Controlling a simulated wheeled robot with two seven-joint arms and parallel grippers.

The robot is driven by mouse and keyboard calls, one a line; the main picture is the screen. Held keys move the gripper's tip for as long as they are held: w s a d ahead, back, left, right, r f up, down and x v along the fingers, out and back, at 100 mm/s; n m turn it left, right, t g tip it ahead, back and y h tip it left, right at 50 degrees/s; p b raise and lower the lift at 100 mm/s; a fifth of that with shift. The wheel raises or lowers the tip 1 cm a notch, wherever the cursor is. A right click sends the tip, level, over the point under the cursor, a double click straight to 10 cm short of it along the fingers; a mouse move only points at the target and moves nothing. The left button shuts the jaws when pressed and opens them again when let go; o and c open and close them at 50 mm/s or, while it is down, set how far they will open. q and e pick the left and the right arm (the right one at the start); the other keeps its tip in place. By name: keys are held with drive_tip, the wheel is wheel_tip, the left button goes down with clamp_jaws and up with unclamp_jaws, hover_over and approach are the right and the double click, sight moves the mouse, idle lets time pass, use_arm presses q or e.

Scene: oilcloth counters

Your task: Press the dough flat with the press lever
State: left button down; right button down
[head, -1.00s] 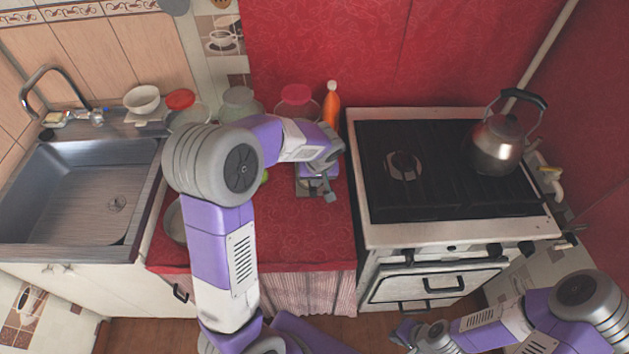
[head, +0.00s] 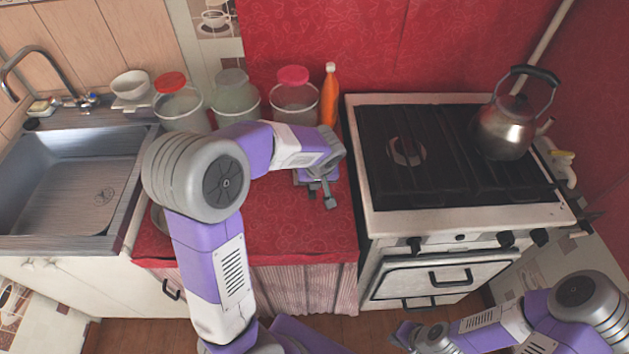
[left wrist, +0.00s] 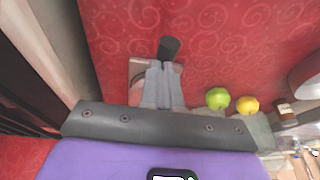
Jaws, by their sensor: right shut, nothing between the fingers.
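My left gripper (head: 322,197) is over the red counter in the head view, beside the stove. Its fingers sit close together in the left wrist view (left wrist: 161,66); whether they are shut or hold anything is unclear. The press shows beyond them, with a dark lever end (left wrist: 169,47) just past the fingertips and a pale base plate (left wrist: 138,70). Contact with the lever cannot be told. The fingers hide much of the press, and I cannot make out the dough clearly. My right gripper (head: 403,335) is shut and empty, low at the front right, away from the counter.
Jars with red (head: 172,81), grey and pink lids and an orange bottle (head: 329,97) line the back of the counter. Green (left wrist: 218,98) and yellow (left wrist: 247,105) fruits lie beside the press. A kettle (head: 505,128) stands on the stove (head: 455,215); the sink (head: 70,190) is left.

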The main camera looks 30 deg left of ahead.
use_arm(q)
drive_tip(key=shift+a+f, duration=0.15)
drive_tip(key=shift+r+p, duration=0.3)
drive_tip(key=shift+r, duration=0.05)
drive_tip(key=d+p+v, duration=0.1)
drive_tip(key=p+v, duration=0.4)
drive_tip(key=v, duration=0.8)
drive_tip(key=w+a+r+h+p, duration=0.1)
drive_tip(key=a+r+h+p, duration=0.1)
drive_tip(key=a+p, duration=0.3)
drive_tip(key=b+x, duration=0.1)
drive_tip(key=x, duration=0.3)
drive_tip(key=b+x, duration=0.2)
drive_tip(key=x, duration=0.2)
drive_tip(key=b+x, duration=0.1)
drive_tip(key=x, duration=0.3)
drive_tip(key=shift+a+f+b, duration=0.3)
drive_tip(key=shift+f+b, duration=0.05)
drive_tip(key=shift+d+f, duration=0.15)
drive_tip(key=shift+f, duration=0.35)
